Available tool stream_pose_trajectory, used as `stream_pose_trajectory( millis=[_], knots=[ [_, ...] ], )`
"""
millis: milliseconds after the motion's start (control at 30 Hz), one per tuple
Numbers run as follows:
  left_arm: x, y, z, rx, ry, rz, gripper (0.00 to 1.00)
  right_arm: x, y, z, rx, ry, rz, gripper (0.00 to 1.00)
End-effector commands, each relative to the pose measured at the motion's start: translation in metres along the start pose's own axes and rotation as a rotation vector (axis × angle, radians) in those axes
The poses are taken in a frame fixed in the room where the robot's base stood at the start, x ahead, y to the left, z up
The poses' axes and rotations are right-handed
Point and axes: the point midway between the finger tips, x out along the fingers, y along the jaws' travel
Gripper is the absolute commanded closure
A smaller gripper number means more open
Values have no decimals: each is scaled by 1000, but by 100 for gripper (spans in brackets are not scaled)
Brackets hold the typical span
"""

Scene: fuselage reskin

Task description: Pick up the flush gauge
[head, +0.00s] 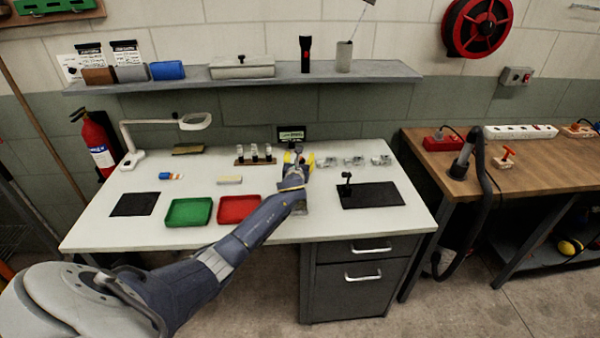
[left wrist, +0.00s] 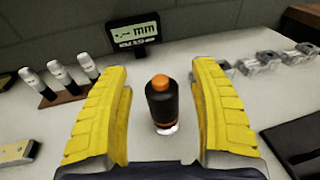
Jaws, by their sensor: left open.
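The flush gauge (left wrist: 162,103), a black upright cylinder with an orange top, stands on the white table in the left wrist view. My left gripper (head: 298,160) reaches over the table in the head view. In the left wrist view its two yellow fingers (left wrist: 160,120) are spread wide, one on each side of the gauge with a gap to both. The gauge is not clearly visible in the head view, where my gripper covers that spot. A small display reading "mm" (left wrist: 133,33) stands behind it. My right gripper is not in view.
A rack of white-capped bottles (head: 254,154) stands left of the gripper, and clear clamp-like parts (head: 355,160) lie to the right. A green tray (head: 188,212), a red tray (head: 238,209) and a dark mat (head: 385,194) lie nearer the front. A wall shelf (head: 400,72) hangs above.

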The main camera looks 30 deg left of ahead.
Motion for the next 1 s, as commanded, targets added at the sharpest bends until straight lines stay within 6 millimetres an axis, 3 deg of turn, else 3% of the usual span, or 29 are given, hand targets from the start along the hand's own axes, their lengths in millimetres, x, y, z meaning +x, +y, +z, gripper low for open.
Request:
stream_pose_trajectory(
  millis=[433,900,1000],
  knots=[
    [6,0,0,0,1,-1,38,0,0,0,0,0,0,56],
    [6,0,-1,0,1,-1,93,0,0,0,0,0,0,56],
    [6,0,-1,0,1,-1,100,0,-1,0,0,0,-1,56]
  ],
)
